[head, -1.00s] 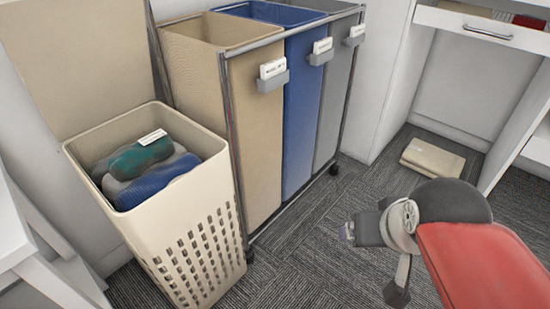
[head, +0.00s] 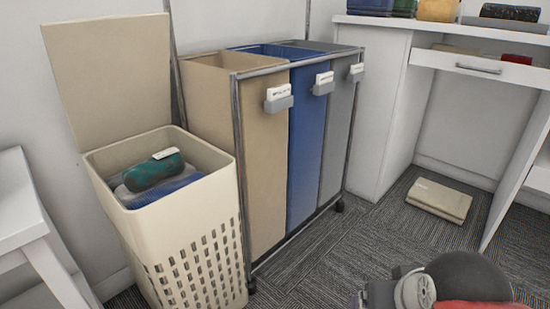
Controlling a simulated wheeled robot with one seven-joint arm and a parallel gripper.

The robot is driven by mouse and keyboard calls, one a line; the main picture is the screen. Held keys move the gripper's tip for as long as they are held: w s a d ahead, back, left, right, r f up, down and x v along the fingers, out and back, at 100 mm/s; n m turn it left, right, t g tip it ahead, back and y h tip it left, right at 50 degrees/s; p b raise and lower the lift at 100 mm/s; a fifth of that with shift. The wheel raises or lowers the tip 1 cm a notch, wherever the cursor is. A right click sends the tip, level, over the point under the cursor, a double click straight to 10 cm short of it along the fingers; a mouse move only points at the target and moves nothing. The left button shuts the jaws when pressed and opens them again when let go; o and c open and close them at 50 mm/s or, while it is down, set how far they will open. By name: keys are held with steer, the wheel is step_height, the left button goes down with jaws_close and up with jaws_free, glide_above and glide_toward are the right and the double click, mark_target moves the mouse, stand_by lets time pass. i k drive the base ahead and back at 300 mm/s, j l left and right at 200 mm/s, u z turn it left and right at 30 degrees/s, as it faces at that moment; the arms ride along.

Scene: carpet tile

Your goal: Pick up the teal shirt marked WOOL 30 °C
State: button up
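A rolled teal shirt (head: 154,170) with a white label (head: 165,153) lies on top in the open cream hamper (head: 225,164) at the left; the label's words are too small to read. Under it lie a blue cloth (head: 165,190) and a grey cloth (head: 120,193), partly hidden. My gripper (head: 358,300) shows only in part at the bottom edge, low over the floor and well to the right of the hamper. Its fingers are too small and cut off to judge.
A wheeled sorter with beige (head: 265,180), blue (head: 303,150) and grey (head: 338,135) bins stands right of the hamper. A white table (head: 25,215) is at the left. A folded beige cloth (head: 439,199) lies under the white desk (head: 400,60). Carpet in front is clear.

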mark_target(170, 163)
steer(key=j+u, duration=0.1)
steer(key=u, duration=0.3)
steer(key=k+j+u, duration=0.1)
steer(key=u, duration=0.3)
steer(key=j+u, duration=0.1)
steer(key=u, duration=0.35)
steer(key=i+l+z, duration=0.3)
steer(key=j, duration=0.1)
